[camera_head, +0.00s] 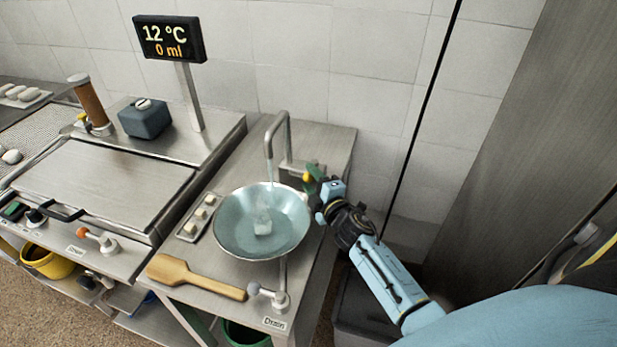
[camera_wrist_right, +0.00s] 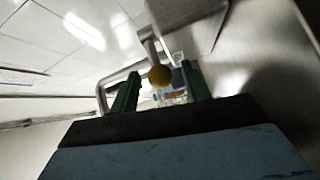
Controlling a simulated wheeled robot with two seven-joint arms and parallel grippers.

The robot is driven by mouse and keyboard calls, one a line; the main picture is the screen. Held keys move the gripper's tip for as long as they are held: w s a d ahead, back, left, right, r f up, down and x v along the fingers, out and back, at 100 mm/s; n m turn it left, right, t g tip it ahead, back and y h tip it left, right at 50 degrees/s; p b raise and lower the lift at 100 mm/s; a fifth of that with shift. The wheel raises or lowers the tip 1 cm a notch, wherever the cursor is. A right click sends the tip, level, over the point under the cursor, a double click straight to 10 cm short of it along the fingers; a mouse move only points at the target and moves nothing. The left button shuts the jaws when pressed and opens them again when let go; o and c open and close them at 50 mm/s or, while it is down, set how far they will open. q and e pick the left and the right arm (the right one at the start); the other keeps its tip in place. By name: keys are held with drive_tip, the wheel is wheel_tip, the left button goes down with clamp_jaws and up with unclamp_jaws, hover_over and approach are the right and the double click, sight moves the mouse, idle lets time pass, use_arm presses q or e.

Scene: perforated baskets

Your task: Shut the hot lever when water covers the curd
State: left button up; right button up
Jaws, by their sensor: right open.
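A round metal bowl (camera_head: 225,238) stands under the tap (camera_head: 270,140), with a thin stream running into it. A pale block of curd (camera_head: 263,226) lies in the bluish water; I cannot tell whether the water covers its top. My right gripper (camera_head: 311,181) is open at the tap's right side, by its lever area. In the right wrist view, a yellow ball knob (camera_wrist_right: 160,75) shows between the green fingers (camera_wrist_right: 160,92), with no clear grip on it. Whether this knob is the hot lever I cannot tell. My left gripper is out of view.
A display (camera_head: 168,39) reads 12 °C and 0 ml. A small tray with white pieces (camera_head: 199,216) and a wooden paddle (camera_head: 190,276) lie left of the bowl. A white-handled valve (camera_head: 268,295) is at the counter's front. A tiled wall (camera_head: 372,100) stands behind.

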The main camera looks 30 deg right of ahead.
drive_tip(key=shift+w, duration=0.85)
clamp_jaws()
